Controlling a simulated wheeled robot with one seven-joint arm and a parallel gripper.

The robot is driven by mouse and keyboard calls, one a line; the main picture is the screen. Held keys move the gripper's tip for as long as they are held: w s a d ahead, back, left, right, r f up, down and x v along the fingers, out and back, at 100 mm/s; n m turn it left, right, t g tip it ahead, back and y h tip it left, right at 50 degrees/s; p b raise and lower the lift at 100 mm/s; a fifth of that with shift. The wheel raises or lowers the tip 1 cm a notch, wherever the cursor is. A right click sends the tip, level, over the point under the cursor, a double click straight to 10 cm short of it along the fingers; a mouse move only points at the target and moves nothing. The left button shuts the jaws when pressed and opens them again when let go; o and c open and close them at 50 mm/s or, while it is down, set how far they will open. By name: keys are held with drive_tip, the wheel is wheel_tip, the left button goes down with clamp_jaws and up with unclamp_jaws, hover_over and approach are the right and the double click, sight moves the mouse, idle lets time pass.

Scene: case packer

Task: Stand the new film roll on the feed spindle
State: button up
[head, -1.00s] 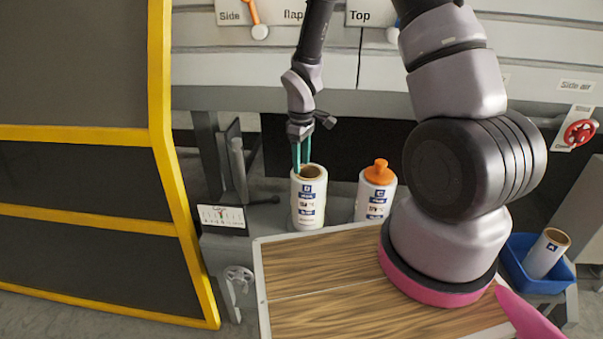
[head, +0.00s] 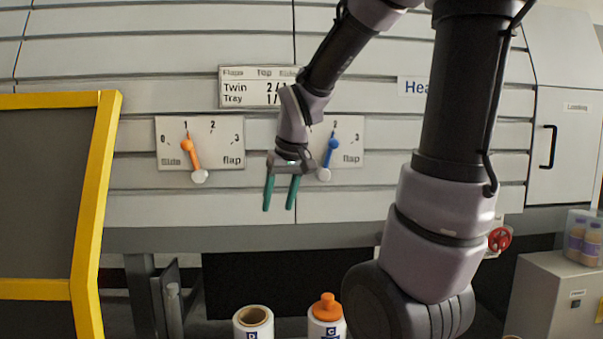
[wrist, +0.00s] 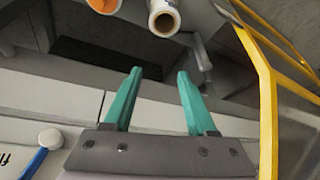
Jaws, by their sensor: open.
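A white film roll marked D (head: 253,328) stands upright at the bottom of the head view, its brown core open at the top. A second white roll marked C (head: 326,328) stands to its right with an orange knob (head: 327,307) on top. My gripper (head: 278,208) hangs high above roll D, in front of the machine's panel, its teal fingers apart and empty. In the wrist view, roll D (wrist: 164,20) lies beyond my open fingers (wrist: 160,73), clear of them. No feed spindle shows inside roll D's core; the lower parts of both rolls are cut off.
An orange-pointer dial (head: 191,150) and a blue-pointer dial (head: 333,147) sit on the panel behind my gripper. A yellow-framed guard (head: 95,200) stands at the left. A red handwheel (head: 500,239) and a grey cabinet (head: 560,290) are at the right.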

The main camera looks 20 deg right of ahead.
drive_tip(key=s+d+r+m+t+y, duration=0.1)
drive_tip(key=s+r+m, duration=0.3)
drive_tip(key=s+r, duration=0.4)
drive_tip(key=s+t, duration=0.1)
drive_tip(key=s, duration=0.1)
drive_tip(key=shift+s+m+t, duration=0.3)
drive_tip(key=shift+s+t, duration=0.05)
drive_tip(key=shift+t, duration=0.05)
drive_tip(key=shift+d, duration=0.15)
